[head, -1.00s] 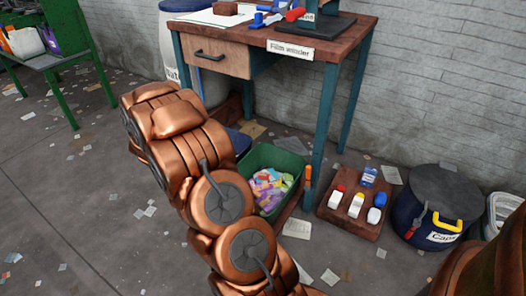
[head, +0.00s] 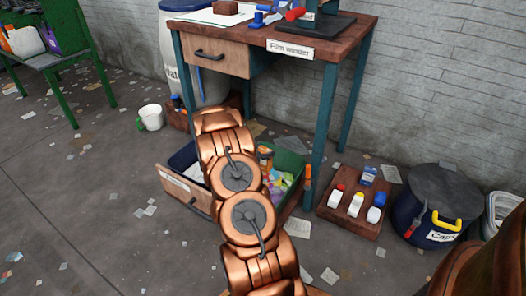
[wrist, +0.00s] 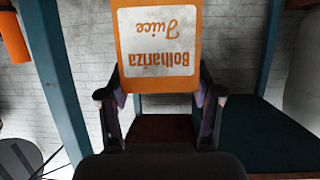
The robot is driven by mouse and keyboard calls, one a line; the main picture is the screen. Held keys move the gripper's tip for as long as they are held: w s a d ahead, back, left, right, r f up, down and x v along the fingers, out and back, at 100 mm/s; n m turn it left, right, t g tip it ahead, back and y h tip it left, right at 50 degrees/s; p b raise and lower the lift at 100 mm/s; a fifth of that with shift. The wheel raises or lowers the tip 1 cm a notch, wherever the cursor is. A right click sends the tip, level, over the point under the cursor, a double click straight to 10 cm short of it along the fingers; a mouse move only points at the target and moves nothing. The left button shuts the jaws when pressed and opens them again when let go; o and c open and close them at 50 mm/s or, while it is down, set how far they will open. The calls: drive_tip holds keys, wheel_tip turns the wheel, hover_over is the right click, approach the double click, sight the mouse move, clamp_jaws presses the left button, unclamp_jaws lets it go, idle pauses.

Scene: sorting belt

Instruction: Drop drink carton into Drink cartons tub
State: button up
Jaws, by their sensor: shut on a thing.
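The drink carton (wrist: 158,80) is orange with a white label reading "Bolhariza Juice", upside down in the wrist view. My gripper (wrist: 162,98) is shut on it, with a finger on either side. In the head view my copper arm covers the gripper. No label legibly reads "Drink cartons". A green tub (head: 290,160) with colourful pieces stands under the bench, partly behind my arm. A dark blue container (head: 183,158) stands left of it, behind a wooden board (head: 190,194) with a white label too small to read.
The film winder bench (head: 225,60) stands over the tubs, its legs close by. A wooden tray of bottles (head: 335,212) and a dark blue caps bin (head: 420,210) stand at right. A white mug-like container (head: 151,117) stands at left. The front-left floor is open, with scraps.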

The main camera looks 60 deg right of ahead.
sight(263, 161)
drive_tip(key=shift+f+b, duration=1.7)
drive_tip(key=shift+f, duration=1.2)
drive_tip(key=o, duration=0.8)
drive_tip(key=shift+a+r, duration=0.1)
drive_tip(key=shift+a, duration=0.05)
drive_tip(key=v, duration=1.1)
drive_tip(key=shift+a+r, duration=0.2)
drive_tip(key=shift+a, duration=0.15)
